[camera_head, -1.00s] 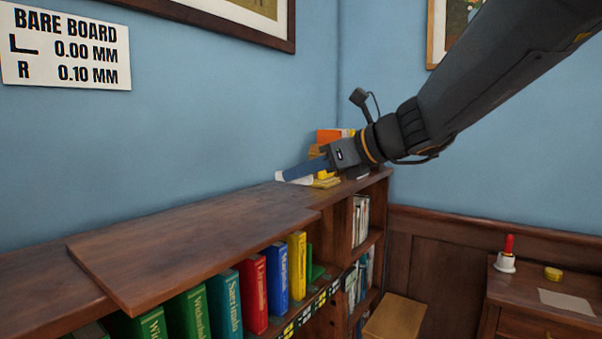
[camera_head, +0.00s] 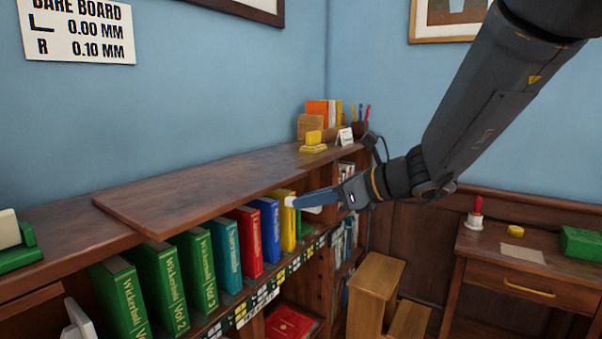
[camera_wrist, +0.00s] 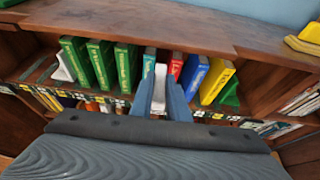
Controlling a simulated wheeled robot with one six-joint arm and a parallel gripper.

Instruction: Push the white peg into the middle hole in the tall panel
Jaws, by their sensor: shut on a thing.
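My gripper (camera_head: 303,204) is shut on a small white piece, which I take for the white peg (camera_wrist: 160,78). In the wrist view, the peg shows between the two blue fingers of my gripper (camera_wrist: 164,100). In the head view, my gripper is in front of the bookcase, near the yellow book, just below the top board; the fingers hide most of the peg. An upright wood panel (camera_head: 315,262) of the bookcase stands below and right of the fingers. I cannot tell whether it is the tall panel, and I cannot clearly make out its holes.
Green, teal, red, blue and yellow books (camera_head: 248,243) stand on the shelf behind my gripper. The top board (camera_head: 200,195) overhangs them. A wooden step stool (camera_head: 375,285) and a desk (camera_head: 480,245) stand to the right. A white bookend (camera_wrist: 64,66) is left of the books.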

